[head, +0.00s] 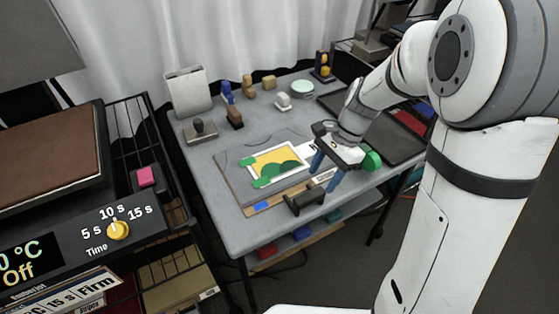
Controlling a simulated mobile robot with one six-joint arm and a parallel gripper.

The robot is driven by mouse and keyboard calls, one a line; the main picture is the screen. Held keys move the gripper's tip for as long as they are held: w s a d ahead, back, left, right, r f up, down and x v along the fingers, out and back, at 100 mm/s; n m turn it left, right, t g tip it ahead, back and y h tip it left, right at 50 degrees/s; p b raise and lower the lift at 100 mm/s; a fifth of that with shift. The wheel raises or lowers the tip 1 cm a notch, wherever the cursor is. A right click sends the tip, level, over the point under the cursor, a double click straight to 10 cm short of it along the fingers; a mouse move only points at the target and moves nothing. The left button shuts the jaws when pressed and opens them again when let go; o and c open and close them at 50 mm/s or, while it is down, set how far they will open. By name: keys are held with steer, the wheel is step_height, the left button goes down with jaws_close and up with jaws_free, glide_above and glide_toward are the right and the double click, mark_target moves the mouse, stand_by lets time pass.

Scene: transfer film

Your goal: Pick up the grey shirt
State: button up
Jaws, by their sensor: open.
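The grey shirt (232,181) appears to lie flat on the grey table, close to it in colour, so its outline is hard to follow. A rectangular print (270,158) with yellow and green shapes and a white border lies on it. My gripper (325,171) is just right of the print, above the table's right part, with its two blue fingers apart and nothing visible between them. I cannot tell whether the fingers touch the shirt. My gripper and arm hide part of the table behind them.
Several stamps and blocks, including a blue figure (227,92), stand along the back. A dark tray (398,139) is at right. A heat press (48,160) with a timer knob (118,230) stands left.

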mark_target(310, 195)
steer(key=shift+a+f, duration=0.2)
steer(key=shift+f, duration=0.3)
steer(key=b+x, duration=0.1)
steer(key=x, duration=0.6)
steer(key=shift+a+f, duration=0.1)
steer(key=shift+a, duration=0.1)
steer(key=shift+c, duration=0.5)
jaws_close()
